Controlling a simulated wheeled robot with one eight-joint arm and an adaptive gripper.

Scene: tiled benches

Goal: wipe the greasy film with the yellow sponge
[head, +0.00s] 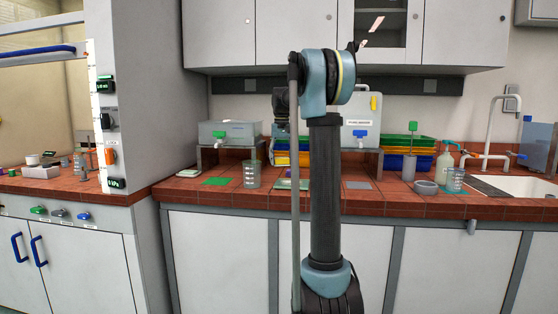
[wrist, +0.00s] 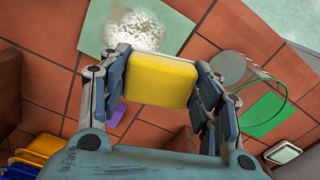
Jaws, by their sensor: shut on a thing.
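My gripper (wrist: 162,62) is shut on the yellow sponge (wrist: 163,82), with a finger on each side of it, in the wrist view. A whitish, speckled patch, the greasy film (wrist: 136,28), lies on a pale green mat (wrist: 180,22) just beyond the sponge. The sponge appears above the bench; whether it touches anything cannot be told. In the head view the pale mat (head: 284,185) shows on the bench, partly behind my arm.
Stacked coloured trays (head: 408,148), a grey bowl (head: 426,187) and a sink (head: 520,182) are farther right. Raised shelves stand behind.

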